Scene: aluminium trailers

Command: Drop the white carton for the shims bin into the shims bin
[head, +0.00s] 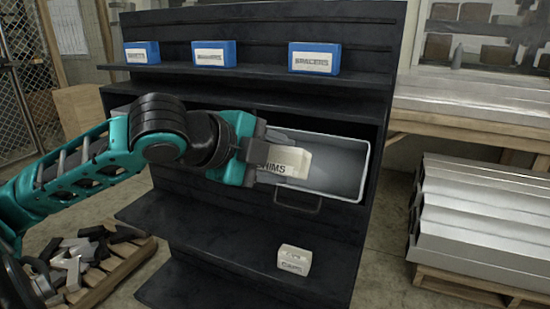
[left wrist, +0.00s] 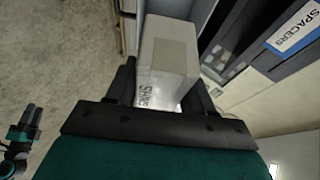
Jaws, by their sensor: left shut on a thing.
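My left gripper (head: 268,158) is shut on a white carton (head: 289,163) with dark letters ending in "HIMS". In the left wrist view the carton (left wrist: 168,55) sits between the two black fingers, its SHIMS label close to the palm. In the head view the carton is in front of the opening of a pulled-out grey bin (head: 345,170) with a wire handle below its front. The gripper and carton hide the bin's left part, and no label on the bin shows. I cannot tell the carton's height above it. A small teal and black part of mine, possibly the right gripper (left wrist: 27,125), shows in the left wrist view.
The bin is in a black shelf unit (head: 205,235). Several blue-and-white boxes (head: 314,58) stand on the upper shelf. Another small white carton (head: 295,260) sits on the lower shelf. Metal profiles (head: 480,215) are stacked at right, and a pallet (head: 110,270) of scrap lies at lower left.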

